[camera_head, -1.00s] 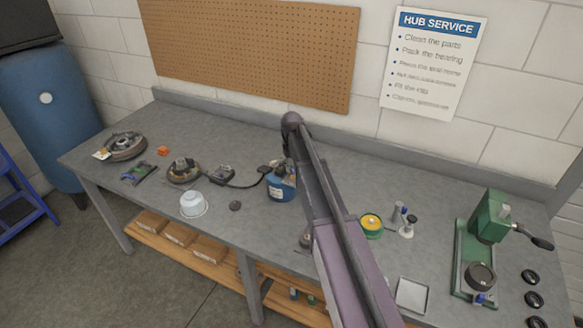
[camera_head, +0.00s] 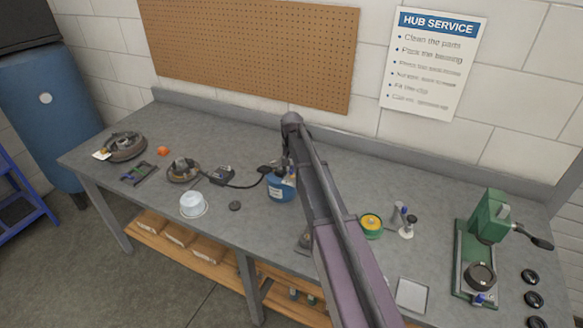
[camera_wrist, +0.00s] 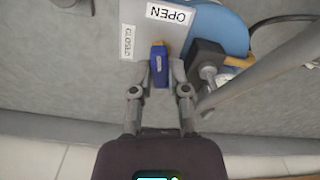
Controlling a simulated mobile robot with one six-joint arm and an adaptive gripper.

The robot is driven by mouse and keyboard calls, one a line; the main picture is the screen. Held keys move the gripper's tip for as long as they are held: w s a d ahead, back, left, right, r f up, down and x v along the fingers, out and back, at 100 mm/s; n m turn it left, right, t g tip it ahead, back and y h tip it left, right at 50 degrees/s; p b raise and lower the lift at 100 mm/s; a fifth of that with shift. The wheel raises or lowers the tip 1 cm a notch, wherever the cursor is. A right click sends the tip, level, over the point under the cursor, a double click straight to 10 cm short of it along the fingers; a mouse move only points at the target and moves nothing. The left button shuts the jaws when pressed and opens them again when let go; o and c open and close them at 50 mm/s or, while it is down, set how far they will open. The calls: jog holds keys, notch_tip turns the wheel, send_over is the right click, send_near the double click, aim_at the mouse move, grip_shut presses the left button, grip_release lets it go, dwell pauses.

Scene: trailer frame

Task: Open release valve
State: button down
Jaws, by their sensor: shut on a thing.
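In the wrist view my gripper (camera_wrist: 160,77) is shut on a small blue lever (camera_wrist: 160,70) with a yellow end, which I take to be the release valve handle. A blue rounded body (camera_wrist: 228,30) lies beside the OPEN plate. In the head view a blue container (camera_head: 280,189) stands on the bench behind my arm. My gripper is mostly hidden there.
A dark block with a grey knob (camera_wrist: 207,75) sits close to the right of my fingers in the wrist view. On the bench (camera_head: 120,210) are a white bowl (camera_head: 193,205), a yellow-green tin (camera_head: 371,224) and a green press (camera_head: 487,225). A black hose (camera_head: 243,185) runs to the container.

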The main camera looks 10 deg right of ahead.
jog(key=shift+m, duration=1.4)
jog(key=c, duration=0.6)
grip_release()
jog(key=shift+n, duration=0.3)
